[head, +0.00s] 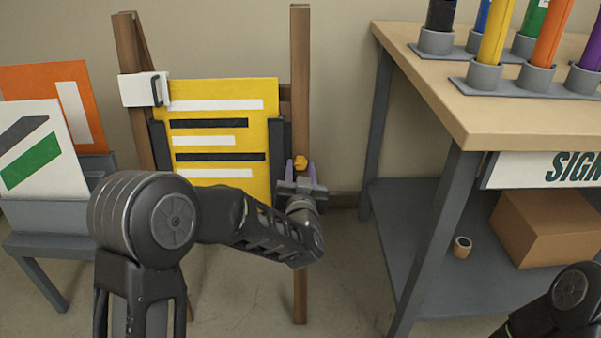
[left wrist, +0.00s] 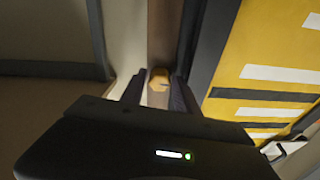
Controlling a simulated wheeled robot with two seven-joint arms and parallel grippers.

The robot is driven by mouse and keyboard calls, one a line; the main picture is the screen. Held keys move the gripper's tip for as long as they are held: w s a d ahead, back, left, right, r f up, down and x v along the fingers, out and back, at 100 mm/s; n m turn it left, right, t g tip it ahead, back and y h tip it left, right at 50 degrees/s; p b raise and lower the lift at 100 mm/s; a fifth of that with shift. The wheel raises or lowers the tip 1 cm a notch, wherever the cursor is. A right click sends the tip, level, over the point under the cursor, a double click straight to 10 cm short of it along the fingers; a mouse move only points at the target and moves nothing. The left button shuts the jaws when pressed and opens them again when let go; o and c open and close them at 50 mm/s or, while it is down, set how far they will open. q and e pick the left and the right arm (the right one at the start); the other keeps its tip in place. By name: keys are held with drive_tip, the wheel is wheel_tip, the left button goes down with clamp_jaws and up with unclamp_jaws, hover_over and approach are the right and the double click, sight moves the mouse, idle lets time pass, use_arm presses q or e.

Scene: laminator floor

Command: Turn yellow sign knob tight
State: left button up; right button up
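The yellow sign (head: 220,135), a panel with white and black bars, stands on a wooden easel (head: 300,60). A small yellow knob (head: 300,162) sits on the easel's right leg beside the sign. My left gripper (head: 301,175) is at that leg with its fingers spread, one on each side of the knob. In the left wrist view, the knob (left wrist: 158,80) shows near the tips of my left gripper (left wrist: 158,88), with gaps between it and both fingers. My right gripper is out of view; only part of that arm shows at bottom right.
A workbench (head: 480,125) with coloured tubes in grey holders stands at right. Its lower shelf holds a cardboard box (head: 550,228) and a small roll (head: 462,247). A stand at left holds an orange panel (head: 85,105) and a white panel (head: 35,150).

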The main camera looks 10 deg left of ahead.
use_arm(q)
drive_tip(key=shift+c, duration=0.3)
clamp_jaws()
